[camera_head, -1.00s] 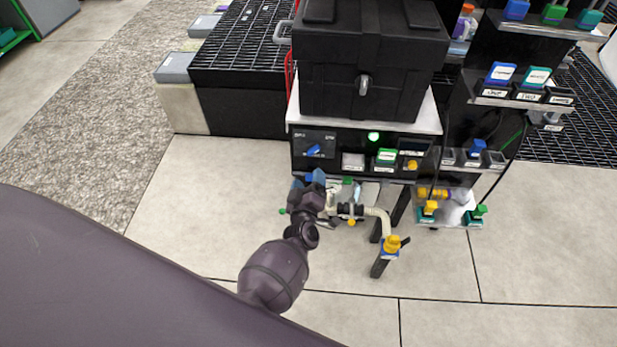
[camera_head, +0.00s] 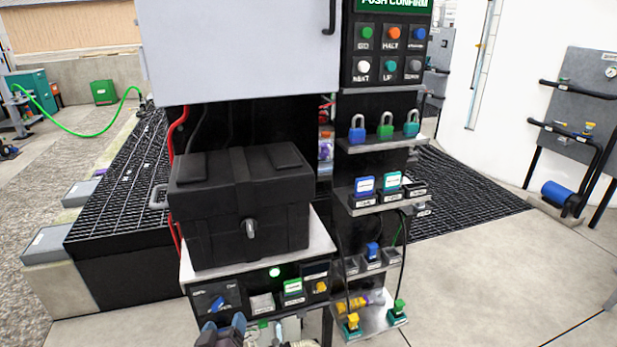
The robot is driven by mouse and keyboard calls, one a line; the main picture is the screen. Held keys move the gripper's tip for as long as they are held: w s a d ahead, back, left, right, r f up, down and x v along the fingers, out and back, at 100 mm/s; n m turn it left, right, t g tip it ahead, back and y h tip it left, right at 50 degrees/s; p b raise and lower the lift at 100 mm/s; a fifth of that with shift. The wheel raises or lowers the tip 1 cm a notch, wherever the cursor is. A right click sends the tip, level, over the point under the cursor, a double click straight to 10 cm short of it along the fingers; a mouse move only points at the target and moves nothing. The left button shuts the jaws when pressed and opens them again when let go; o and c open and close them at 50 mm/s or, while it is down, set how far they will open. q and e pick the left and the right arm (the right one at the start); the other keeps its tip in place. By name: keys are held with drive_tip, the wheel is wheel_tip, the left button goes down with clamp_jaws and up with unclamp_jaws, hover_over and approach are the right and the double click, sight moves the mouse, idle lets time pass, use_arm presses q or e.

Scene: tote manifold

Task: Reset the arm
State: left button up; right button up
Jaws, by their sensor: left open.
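My left gripper (camera_head: 223,327) shows only at the bottom edge of the head view, with its two blue fingertips apart and nothing seen between them. It is in front of the lower left of the black control panel (camera_head: 234,293), close to a blue knob (camera_head: 217,304). I cannot tell whether it touches the panel. The rest of my left arm is below the picture. My right gripper is not in view.
A black tote (camera_head: 241,205) stands on a light shelf above the panel, with a green light lit below it. Shelves to its right hold padlocks (camera_head: 385,131) and tags (camera_head: 378,186). A grey cabinet (camera_head: 238,45) hangs above. Open floor (camera_head: 480,260) lies to the right.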

use_arm(q)
drive_tip(key=s+a+f+m+g, duration=0.1)
drive_tip(key=s+a+m+g, duration=0.1)
drive_tip(key=s, duration=1.2)
drive_tip(key=s+a+f+m+g, duration=0.1)
drive_tip(key=s+a+m+g, duration=0.2)
drive_tip(key=s, duration=1.1)
drive_tip(key=shift+a+f+m, duration=0.4)
drive_tip(key=shift+a+m, duration=0.1)
drive_tip(key=shift+a, duration=0.75)
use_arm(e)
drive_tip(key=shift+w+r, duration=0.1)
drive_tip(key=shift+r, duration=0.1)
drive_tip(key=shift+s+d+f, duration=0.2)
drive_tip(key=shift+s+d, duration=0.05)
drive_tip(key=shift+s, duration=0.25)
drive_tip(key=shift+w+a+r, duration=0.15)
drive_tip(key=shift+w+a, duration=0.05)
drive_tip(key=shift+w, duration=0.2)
